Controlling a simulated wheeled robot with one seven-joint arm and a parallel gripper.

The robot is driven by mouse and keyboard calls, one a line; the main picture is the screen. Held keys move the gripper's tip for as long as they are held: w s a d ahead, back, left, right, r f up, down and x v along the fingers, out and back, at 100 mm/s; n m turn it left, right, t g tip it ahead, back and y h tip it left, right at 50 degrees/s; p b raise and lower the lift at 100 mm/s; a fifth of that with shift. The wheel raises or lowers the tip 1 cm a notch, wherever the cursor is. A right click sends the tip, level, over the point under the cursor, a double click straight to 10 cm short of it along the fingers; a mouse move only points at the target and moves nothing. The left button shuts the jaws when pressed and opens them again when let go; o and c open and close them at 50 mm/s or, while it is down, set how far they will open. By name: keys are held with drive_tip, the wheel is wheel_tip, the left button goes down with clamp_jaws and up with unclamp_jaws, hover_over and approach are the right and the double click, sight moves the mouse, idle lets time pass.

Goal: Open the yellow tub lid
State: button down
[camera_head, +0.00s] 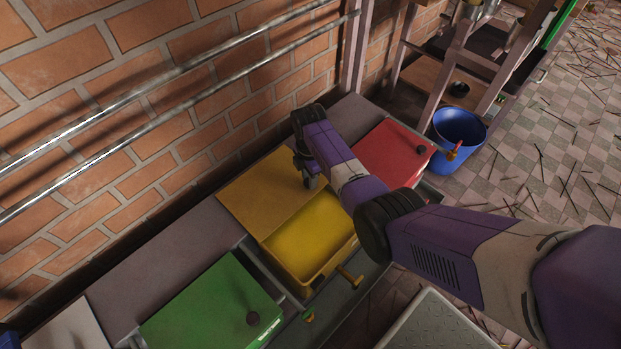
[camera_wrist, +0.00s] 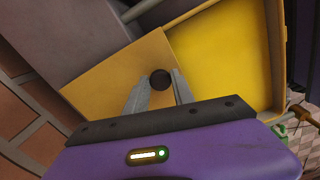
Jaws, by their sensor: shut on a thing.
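The yellow tub (camera_head: 313,276) stands between the green and red tubs, with its front part uncovered and its yellow inside showing. Its flat yellow lid (camera_head: 250,205) lies towards the brick wall, behind the opening. In the wrist view the lid (camera_wrist: 110,82) has a dark round knob (camera_wrist: 160,78) near its edge beside the open inside (camera_wrist: 220,60). My gripper (camera_head: 309,182) is over the lid's front edge in the head view. In the wrist view the fingers of my gripper (camera_wrist: 159,88) are shut on the knob. In the head view my gripper hides the knob.
A green-lidded tub (camera_head: 205,305) stands to the left and a red-lidded tub (camera_head: 390,150) to the right. Metal rails (camera_head: 180,70) run along the brick wall. A blue bucket (camera_head: 455,135) and a shelf rack stand at the upper right. A valve (camera_head: 350,275) sticks out in front.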

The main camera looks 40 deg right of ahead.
drive_tip(key=c, duration=1.1)
unclamp_jaws()
drive_tip(key=shift+o, duration=0.2)
wheel_tip(320, 180, up, 8)
drive_tip(key=p, duration=0.4)
drive_tip(key=shift+f, duration=0.1)
